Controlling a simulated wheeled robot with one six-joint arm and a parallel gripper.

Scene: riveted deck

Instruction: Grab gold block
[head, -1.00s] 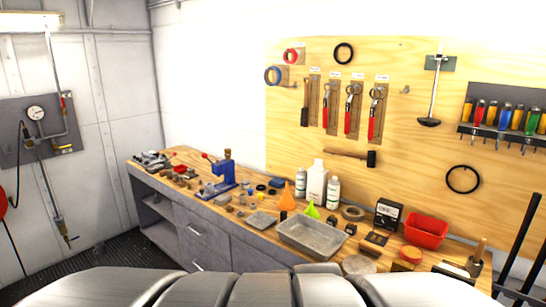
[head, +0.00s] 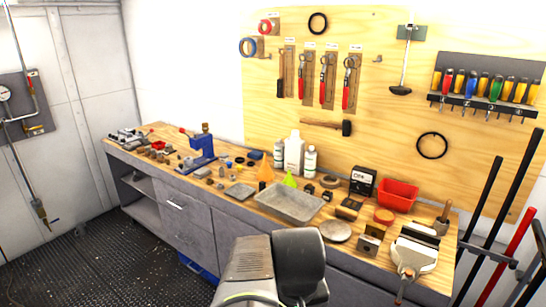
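I cannot pick out a gold block for certain. A small brownish block with a dark mark (head: 371,240) stands near the front edge of the workbench (head: 228,210), left of a vise (head: 416,252). Several small tan and brown pieces (head: 212,181) lie farther left, near a blue press (head: 202,150); they are too small to tell apart. Grey links of my arm show at the bottom middle, in front of the bench. My gripper is not in view.
Long-handled tools (head: 497,220) stand at right. The dark floor (head: 85,265) at left is mostly clear.

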